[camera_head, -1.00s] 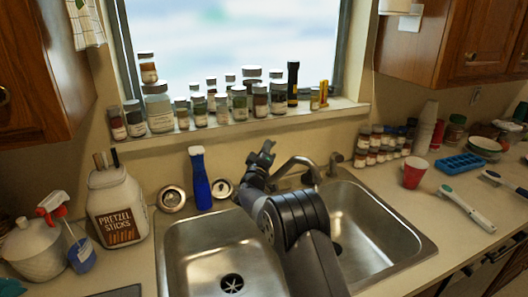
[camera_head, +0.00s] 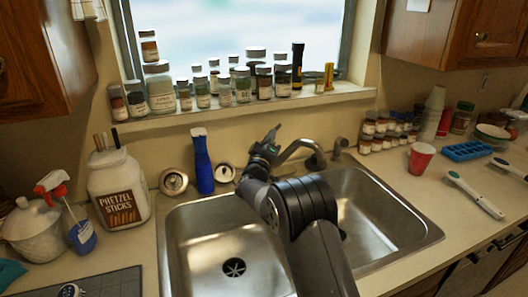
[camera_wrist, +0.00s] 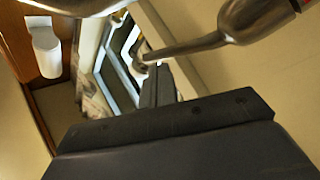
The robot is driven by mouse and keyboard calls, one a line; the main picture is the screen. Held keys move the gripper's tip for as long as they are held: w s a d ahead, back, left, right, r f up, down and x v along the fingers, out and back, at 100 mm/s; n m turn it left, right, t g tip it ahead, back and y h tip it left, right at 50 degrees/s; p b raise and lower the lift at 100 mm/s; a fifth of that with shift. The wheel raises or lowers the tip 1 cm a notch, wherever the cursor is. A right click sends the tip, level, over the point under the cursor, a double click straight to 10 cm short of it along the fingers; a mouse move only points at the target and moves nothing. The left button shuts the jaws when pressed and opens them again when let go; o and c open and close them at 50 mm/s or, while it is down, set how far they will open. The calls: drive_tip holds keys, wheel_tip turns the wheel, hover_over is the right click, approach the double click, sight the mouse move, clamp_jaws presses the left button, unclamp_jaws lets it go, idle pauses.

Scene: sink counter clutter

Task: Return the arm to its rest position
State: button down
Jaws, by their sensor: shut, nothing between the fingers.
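My gripper (camera_head: 270,142) is shut and empty. In the head view it is raised above the back edge of the double sink, just left of the faucet (camera_head: 301,153). My arm reaches up over the divider between the two basins. In the wrist view the closed fingers (camera_wrist: 158,82) point toward the window, and metal that looks like the faucet (camera_wrist: 215,38) crosses close by at the upper right. I cannot tell whether the fingers touch it.
A blue bottle (camera_head: 203,165) stands left of my gripper behind the left basin (camera_head: 215,255). A pretzel jar (camera_head: 119,188) and spray bottle (camera_head: 80,232) are further left. Jars line the windowsill (camera_head: 230,112). A red cup (camera_head: 420,159) and blue tray (camera_head: 468,151) stand right.

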drive_tip(key=b+v, duration=0.2)
drive_tip(key=v, duration=0.6)
drive_tip(key=shift+s+a, duration=0.35)
drive_tip(key=shift+a, duration=0.05)
drive_tip(key=shift+w+r, duration=0.1)
drive_tip(key=shift+r, duration=0.1)
